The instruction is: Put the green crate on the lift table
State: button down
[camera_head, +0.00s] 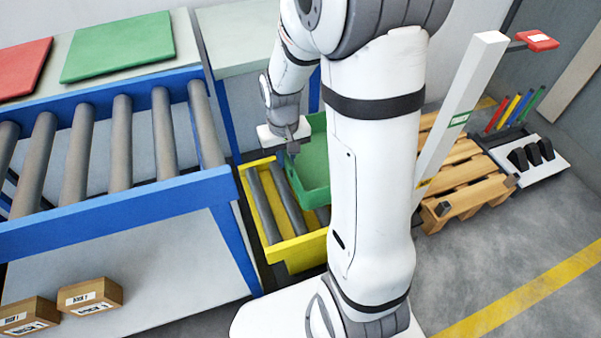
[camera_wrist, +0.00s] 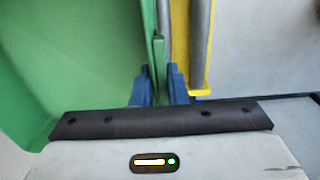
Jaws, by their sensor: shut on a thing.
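The green crate (camera_head: 313,165) is above or on the yellow lift table (camera_head: 295,250) in the head view, partly hidden behind my arm. My gripper (camera_head: 291,148) is at the crate's left wall. In the wrist view, the blue fingers of my gripper (camera_wrist: 159,88) are shut on the wall of the green crate (camera_wrist: 75,60), which fills the left side. The lift table's yellow edge and a grey roller (camera_wrist: 199,45) show just right of the fingers. I cannot tell whether the crate's bottom touches the rollers.
A blue-framed roller conveyor (camera_head: 120,195) stands at the left, with small cardboard boxes (camera_head: 90,297) below it. A green lid (camera_head: 118,46) and a red lid (camera_head: 22,68) lie behind it. A wooden pallet (camera_head: 465,180) is at the right. Grey floor is free at the lower right.

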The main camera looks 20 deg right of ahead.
notch_tip(320, 180, down, 8)
jog(key=b, duration=0.3)
jog(key=shift+f, duration=0.1)
jog(key=c, duration=1.4)
grip_release()
jog(key=shift+c, duration=0.2)
notch_tip(320, 180, up, 12)
jog(key=p, duration=0.4)
jog(key=shift+p, duration=0.4)
jog(key=s+a+r+t, duration=0.1)
jog(key=s+r, duration=0.7)
jog(key=s, duration=0.5)
jog(key=shift+s+r, duration=0.25)
jog(key=shift+s, duration=0.05)
